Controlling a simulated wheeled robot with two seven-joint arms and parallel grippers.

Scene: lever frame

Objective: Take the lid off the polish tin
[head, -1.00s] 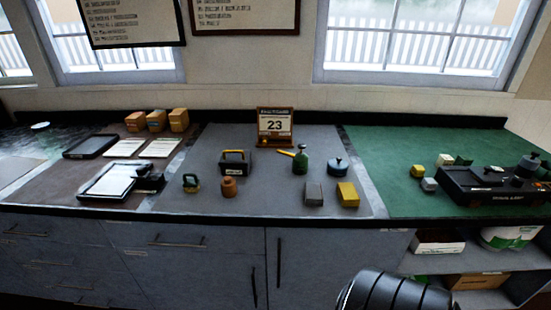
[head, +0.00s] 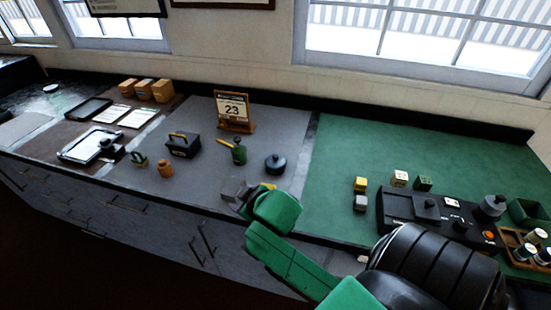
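A small round dark tin with a knobbed lid (head: 275,164), which looks like the polish tin, stands on the grey mat in the head view. Its lid appears to be on. My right arm, green, reaches in from the lower right. Its end, with the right gripper (head: 243,203), is low over the front edge of the grey mat, nearer to me and left of the tin, apart from it. My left gripper is not in view.
A grey block (head: 233,188) and a mostly hidden yellow block are close by my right gripper. A black console (head: 425,212) sits on the green mat, which is clear behind.

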